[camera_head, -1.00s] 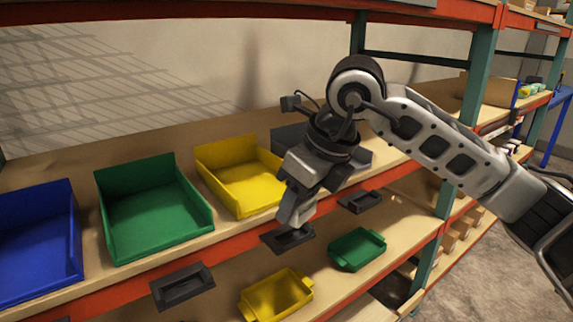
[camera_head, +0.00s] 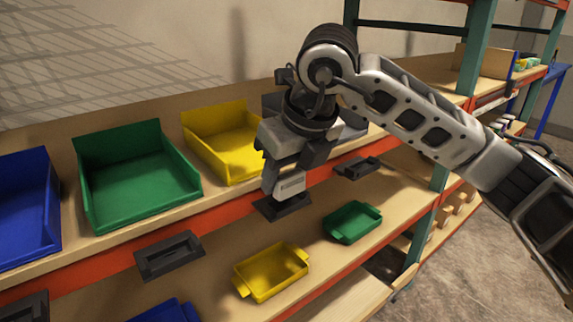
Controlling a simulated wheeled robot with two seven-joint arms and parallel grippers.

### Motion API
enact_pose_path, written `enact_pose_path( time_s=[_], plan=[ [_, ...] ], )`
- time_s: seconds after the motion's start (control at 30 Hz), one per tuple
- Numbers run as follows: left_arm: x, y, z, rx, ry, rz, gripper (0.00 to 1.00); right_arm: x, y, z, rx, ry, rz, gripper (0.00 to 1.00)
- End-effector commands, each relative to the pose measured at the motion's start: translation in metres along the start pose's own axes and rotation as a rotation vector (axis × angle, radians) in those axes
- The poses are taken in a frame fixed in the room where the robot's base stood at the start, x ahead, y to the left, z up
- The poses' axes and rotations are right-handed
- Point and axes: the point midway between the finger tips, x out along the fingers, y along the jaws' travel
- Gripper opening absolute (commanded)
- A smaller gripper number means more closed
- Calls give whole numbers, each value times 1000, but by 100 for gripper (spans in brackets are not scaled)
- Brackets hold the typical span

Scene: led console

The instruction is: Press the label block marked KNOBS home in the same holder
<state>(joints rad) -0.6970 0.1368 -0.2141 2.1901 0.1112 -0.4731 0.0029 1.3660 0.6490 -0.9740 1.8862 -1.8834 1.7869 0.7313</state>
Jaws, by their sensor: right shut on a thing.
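My right gripper (camera_head: 276,180) is shut on a small pale grey label block (camera_head: 291,187) with dark lettering too small to read. The block's front face shows upright below the fingers. Its lower edge is at or just above the dark label holder (camera_head: 285,209) on the orange shelf beam, in front of the yellow bin (camera_head: 228,150). I cannot tell whether the block touches the holder or has entered its slot. My left gripper is not in view.
More dark holders sit on the beam, one to the left (camera_head: 169,256) and one to the right (camera_head: 356,167). Green (camera_head: 140,190) and blue bins (camera_head: 25,210) stand on the upper shelf. A yellow tray (camera_head: 271,273) and green tray (camera_head: 352,222) lie on the shelf below.

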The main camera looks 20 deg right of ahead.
Motion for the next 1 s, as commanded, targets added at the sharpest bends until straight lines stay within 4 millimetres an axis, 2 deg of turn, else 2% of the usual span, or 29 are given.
enact_pose_path(
  time_s=[0.6,1.0],
  plan=[
    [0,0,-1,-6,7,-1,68,4,0,-2,-1,0,0,25],
    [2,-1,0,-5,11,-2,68,7,0,4,-1,0,0,25]
  ],
)
